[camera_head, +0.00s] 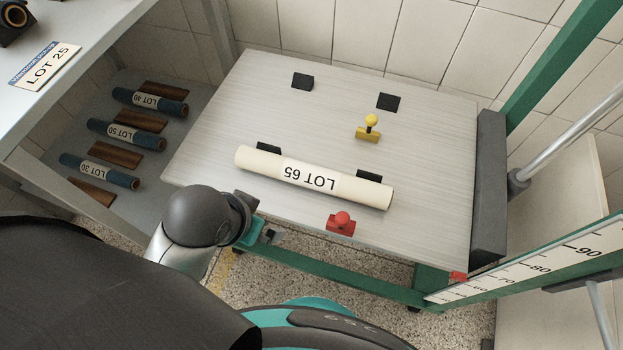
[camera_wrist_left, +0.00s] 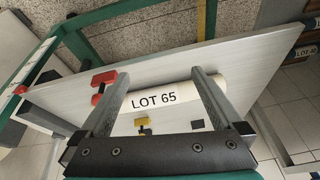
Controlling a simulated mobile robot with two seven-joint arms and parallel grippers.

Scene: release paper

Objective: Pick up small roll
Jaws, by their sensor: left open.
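A cream roll labelled LOT 65 (camera_head: 265,163) lies across the light table, resting on black blocks. It also shows in the left wrist view (camera_wrist_left: 179,97), framed between my finger bars. Several smaller dark-blue rolls lie on a lower shelf at left: LOT 40 (camera_head: 175,107), LOT 50 (camera_head: 103,129) and LOT 30 (camera_head: 120,178). My left gripper (camera_head: 272,236) is at the table's front edge, on the near side of the cream roll and apart from it. In the left wrist view its fingers (camera_wrist_left: 162,76) are spread and empty.
A red knobbed piece (camera_head: 341,224) stands on the table near its front edge. A yellow knobbed piece (camera_head: 368,130) and two black blocks (camera_head: 388,102) are behind the roll. A dark grey bar (camera_head: 489,190) borders the table's right side.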

